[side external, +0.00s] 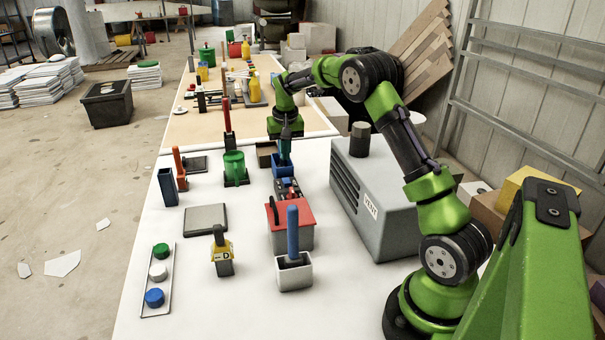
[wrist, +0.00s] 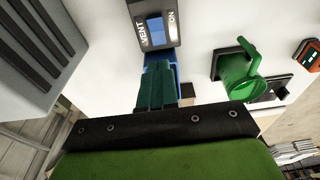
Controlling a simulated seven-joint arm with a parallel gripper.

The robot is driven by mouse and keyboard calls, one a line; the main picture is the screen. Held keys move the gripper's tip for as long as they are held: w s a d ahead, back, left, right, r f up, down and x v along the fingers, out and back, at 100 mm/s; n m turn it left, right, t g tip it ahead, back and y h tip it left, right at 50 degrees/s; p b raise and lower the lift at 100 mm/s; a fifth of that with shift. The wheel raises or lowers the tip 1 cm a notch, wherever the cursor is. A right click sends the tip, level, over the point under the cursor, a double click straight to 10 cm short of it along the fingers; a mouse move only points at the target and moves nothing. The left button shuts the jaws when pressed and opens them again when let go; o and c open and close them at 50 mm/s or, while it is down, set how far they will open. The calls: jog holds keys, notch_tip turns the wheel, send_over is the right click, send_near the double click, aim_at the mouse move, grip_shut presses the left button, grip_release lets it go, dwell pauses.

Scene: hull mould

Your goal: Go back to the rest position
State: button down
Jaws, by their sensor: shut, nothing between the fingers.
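My gripper (side external: 285,154) is above the white table (side external: 190,300), pointing down over a small blue box (side external: 283,171). In the wrist view its teal fingers (wrist: 158,68) are together with nothing between them. They overlap blue surfaces there, so I cannot tell whether the fingertips touch the box. A dark labelled block (wrist: 154,28) with a blue middle lies beyond the fingertips in the wrist view. My arm reaches from the right over the grey vent box.
The grey vent box (side external: 375,195) stands to the right. A red-topped box (side external: 290,213), a blue-handled tool (side external: 292,230) and a yellow-labelled tool (side external: 221,250) stand nearer the camera.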

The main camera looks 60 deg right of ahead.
jog(key=shift+s+a+f, duration=0.65)
jog(key=shift+s, duration=0.1)
jog(key=s+a+r+n+t+y, duration=0.1)
jog(key=s+a+r, duration=0.3)
jog(key=s+a, duration=0.4)
jog(key=s+a+r+n+t+y, duration=0.1)
jog(key=s+a+r+n+t, duration=0.1)
jog(key=s+a+r, duration=0.3)
jog(key=s+a+r+n+t+y, duration=0.1)
jog(key=s+a+r, duration=0.4)
jog(key=s+a, duration=0.5)
jog(key=a+n+t, duration=0.1)
jog(key=a+t, duration=0.1)
jog(key=a, duration=0.2)
jog(key=shift+s+a+r, duration=0.15)
jog(key=shift+s, duration=0.25)
